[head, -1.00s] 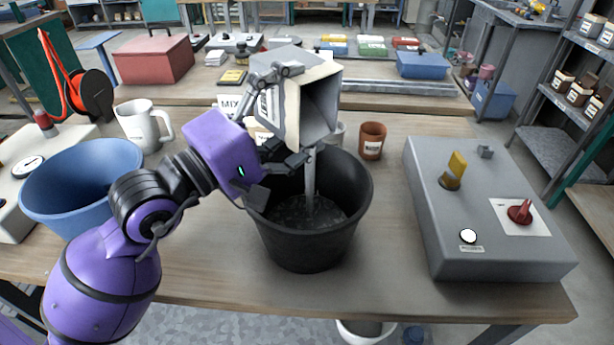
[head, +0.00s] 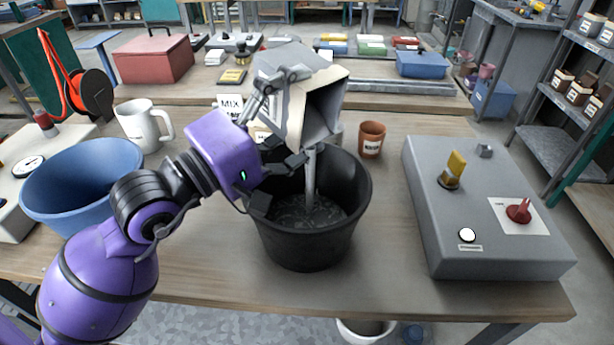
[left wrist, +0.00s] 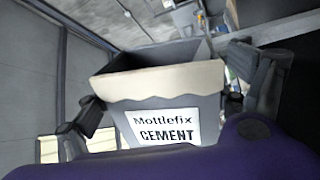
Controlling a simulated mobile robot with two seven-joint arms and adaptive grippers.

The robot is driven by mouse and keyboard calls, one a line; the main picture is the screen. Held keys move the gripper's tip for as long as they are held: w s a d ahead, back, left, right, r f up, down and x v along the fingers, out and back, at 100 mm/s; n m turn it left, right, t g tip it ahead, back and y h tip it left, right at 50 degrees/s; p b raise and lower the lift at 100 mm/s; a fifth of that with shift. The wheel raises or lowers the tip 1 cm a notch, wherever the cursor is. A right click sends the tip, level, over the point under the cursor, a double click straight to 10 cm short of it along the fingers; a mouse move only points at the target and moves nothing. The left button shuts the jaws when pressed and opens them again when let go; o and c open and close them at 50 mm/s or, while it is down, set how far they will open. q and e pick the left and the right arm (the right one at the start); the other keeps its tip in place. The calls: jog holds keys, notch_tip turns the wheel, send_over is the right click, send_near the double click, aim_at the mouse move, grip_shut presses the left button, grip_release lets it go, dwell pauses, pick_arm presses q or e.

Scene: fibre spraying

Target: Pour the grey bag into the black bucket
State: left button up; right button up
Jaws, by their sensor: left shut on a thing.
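The grey bag (head: 285,85) is tilted with its open, cream-edged mouth facing down and right over the black bucket (head: 305,240). A grey stream (head: 310,172) falls from its lower lip into the bucket, where grey material (head: 305,212) covers the bottom. My left gripper (head: 285,120) is shut on the bag and holds it above the bucket's back rim. In the left wrist view the bag (left wrist: 205,112) sits between the fingers (left wrist: 175,95), with a label reading "Mottlefix CEMENT". My right gripper is not in view.
A blue bucket (head: 82,180) and a white jug (head: 143,125) stand to the left. A brown cup (head: 371,139) is just behind the bucket's right side. A grey control box (head: 480,215) with switches is at the right. The table's front strip is clear.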

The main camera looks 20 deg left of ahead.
pick_arm(q)
jog(key=shift+f+m, duration=0.2)
jog(key=shift+m, duration=0.1)
jog(key=shift+s+d, duration=0.1)
jog(key=shift+d, duration=0.05)
jog(key=shift+f, duration=0.1)
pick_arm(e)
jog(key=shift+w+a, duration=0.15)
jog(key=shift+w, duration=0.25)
pick_arm(q)
jog(key=shift+f+m, duration=0.1)
jog(key=shift+m, duration=0.2)
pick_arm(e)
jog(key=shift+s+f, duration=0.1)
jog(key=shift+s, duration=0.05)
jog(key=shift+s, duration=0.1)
